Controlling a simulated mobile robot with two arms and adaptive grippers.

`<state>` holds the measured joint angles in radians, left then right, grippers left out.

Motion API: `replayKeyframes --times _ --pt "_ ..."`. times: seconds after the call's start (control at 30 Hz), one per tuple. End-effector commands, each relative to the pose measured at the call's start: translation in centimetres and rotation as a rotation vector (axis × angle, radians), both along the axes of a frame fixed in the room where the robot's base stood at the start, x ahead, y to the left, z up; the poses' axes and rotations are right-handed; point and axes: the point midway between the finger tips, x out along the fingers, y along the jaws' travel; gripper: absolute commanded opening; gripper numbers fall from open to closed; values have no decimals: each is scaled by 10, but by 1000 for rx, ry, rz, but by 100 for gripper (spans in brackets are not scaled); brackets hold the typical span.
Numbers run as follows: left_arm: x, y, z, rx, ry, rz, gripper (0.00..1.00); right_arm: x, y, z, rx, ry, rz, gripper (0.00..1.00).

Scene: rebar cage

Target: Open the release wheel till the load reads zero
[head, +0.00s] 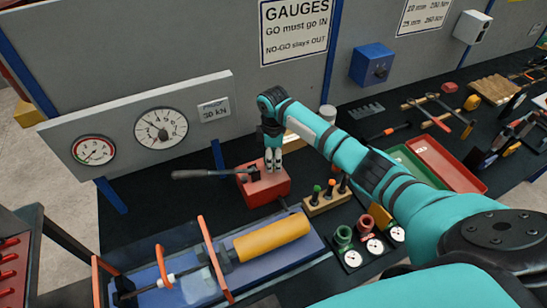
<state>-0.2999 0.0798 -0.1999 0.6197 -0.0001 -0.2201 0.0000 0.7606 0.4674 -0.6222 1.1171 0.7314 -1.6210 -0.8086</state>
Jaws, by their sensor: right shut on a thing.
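A red pump block (262,190) with a dark lever handle (205,174) sits on the dark bench top. My right gripper (273,168) points down onto the block's top and is shut on a small part there, apparently the release wheel, which the fingers hide. A large white dial (161,128) and a smaller dial with a red band (93,150) are on the grey panel behind. Their needles are too small to read surely. A label reading 30 kN (214,111) is beside the large dial. My left gripper is not in view.
A yellow cylinder (272,237) lies in a blue-based rig with orange guards (213,258) in front of the block. A wooden holder (326,199) with several plugs, round gauges (375,246) and red and green trays (444,163) are to the right.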

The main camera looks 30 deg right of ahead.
Motion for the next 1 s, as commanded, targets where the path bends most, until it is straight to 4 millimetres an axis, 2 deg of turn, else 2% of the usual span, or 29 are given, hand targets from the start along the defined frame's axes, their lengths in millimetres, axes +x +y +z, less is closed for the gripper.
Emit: replayKeyframes --times 0.5,1.0 --pt "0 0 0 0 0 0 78 4 0 3 0 -9 448 21" --pt "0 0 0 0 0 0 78 5 -1 4 0 -10 634 21"
